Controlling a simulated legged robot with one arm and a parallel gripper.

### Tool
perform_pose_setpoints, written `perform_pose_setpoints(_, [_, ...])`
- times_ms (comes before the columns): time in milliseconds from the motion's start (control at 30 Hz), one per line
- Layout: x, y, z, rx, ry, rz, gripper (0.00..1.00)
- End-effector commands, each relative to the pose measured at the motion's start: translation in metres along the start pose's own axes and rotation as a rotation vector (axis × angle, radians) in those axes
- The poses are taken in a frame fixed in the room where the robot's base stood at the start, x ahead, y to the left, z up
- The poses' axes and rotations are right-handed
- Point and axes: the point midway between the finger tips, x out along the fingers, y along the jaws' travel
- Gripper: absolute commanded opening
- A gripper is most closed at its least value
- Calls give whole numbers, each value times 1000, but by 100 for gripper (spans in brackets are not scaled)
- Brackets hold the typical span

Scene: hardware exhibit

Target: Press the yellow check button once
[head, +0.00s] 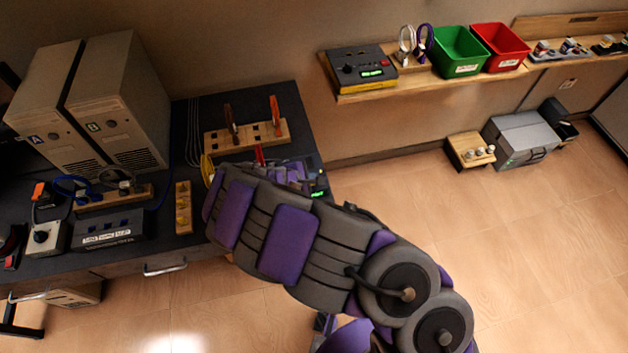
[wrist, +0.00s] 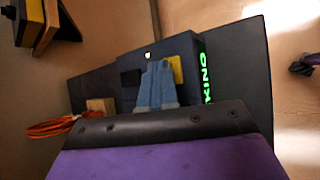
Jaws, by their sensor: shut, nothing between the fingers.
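The yellow check button (wrist: 177,70) is on the top of a dark box (wrist: 196,55) in the wrist view. A black button (wrist: 130,77) sits to its left, and green lettering (wrist: 206,78) glows on the box's right side. My gripper (wrist: 157,64) is shut and empty, with its blue-grey fingertips over the box, just left of the yellow button. The fingers partly cover the button; I cannot tell whether they touch it. In the head view my arm hides most of the box, and only its green display (head: 317,194) shows near the bench's right edge.
A wooden rack (head: 247,137) with upright tools stands behind my gripper. Two beige computer cases (head: 117,98) stand at the left of the dark bench. In the wrist view an orange cable (wrist: 52,128) and a wooden block (wrist: 100,105) lie left of the fingers.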

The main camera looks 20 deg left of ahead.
Motion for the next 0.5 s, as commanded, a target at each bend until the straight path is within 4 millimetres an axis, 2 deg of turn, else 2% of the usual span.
perform_pose_setpoints(500, [-2,1,4,1,-2,-1,0])
